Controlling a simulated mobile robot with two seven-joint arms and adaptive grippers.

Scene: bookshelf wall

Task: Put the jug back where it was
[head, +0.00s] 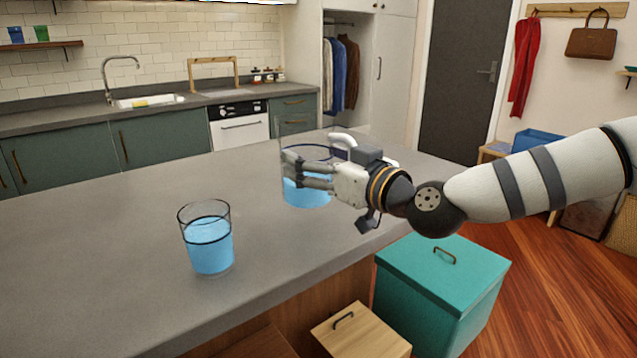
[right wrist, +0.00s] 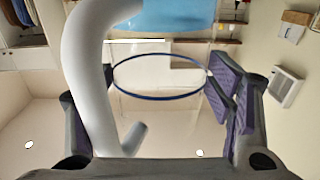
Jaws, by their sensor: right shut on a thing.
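The jug (head: 305,193) is clear with blue liquid in its lower part, a dark rim and a white handle. It appears upright at the right part of the counter; I cannot tell whether its base touches the top. My right gripper (head: 303,172) is shut on the jug and hides part of its side. In the right wrist view the jug's white handle (right wrist: 88,75) runs between the fingers, with its dark rim beyond. A drinking glass (head: 209,243) with blue liquid stands upright on the counter, left of the jug and nearer me. My left gripper is not in view.
The grey counter (head: 110,265) is clear left of and behind the glass. Its near right edge runs close to the jug. A teal box (head: 440,280) and a wooden box (head: 360,335) stand below that edge. A sink counter lies at the back.

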